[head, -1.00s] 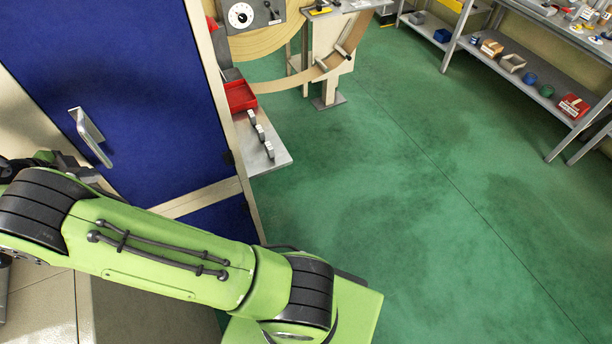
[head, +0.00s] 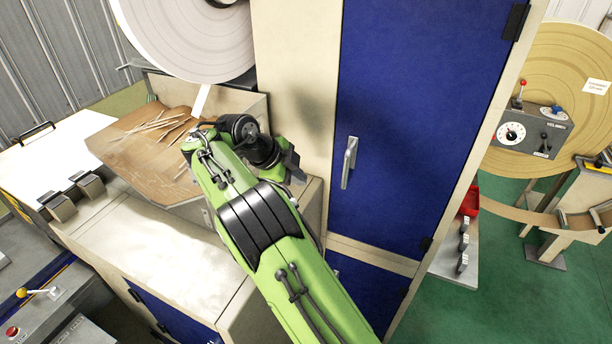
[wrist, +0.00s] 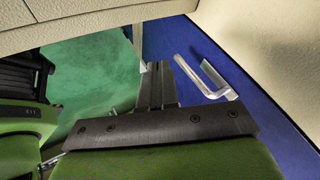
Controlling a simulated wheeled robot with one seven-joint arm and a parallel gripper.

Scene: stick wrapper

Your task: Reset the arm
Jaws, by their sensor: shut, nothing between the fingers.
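My gripper (head: 292,163) is at the end of my green and black arm, in front of the beige machine housing and left of the blue cabinet door (head: 400,110). In the wrist view my gripper (wrist: 158,84) shows as dark fingers close together, with nothing visible between them. The silver door handle (head: 349,162) is to the right of the gripper and apart from it in the head view. The handle also shows in the wrist view (wrist: 208,78), just beyond the fingers to the right.
A bin of thin wooden sticks (head: 160,130) stands left of my wrist, below a large white paper roll (head: 190,35). A beige machine top (head: 165,265) lies at lower left. A control box (head: 520,135) stands at right, above open green floor (head: 490,290).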

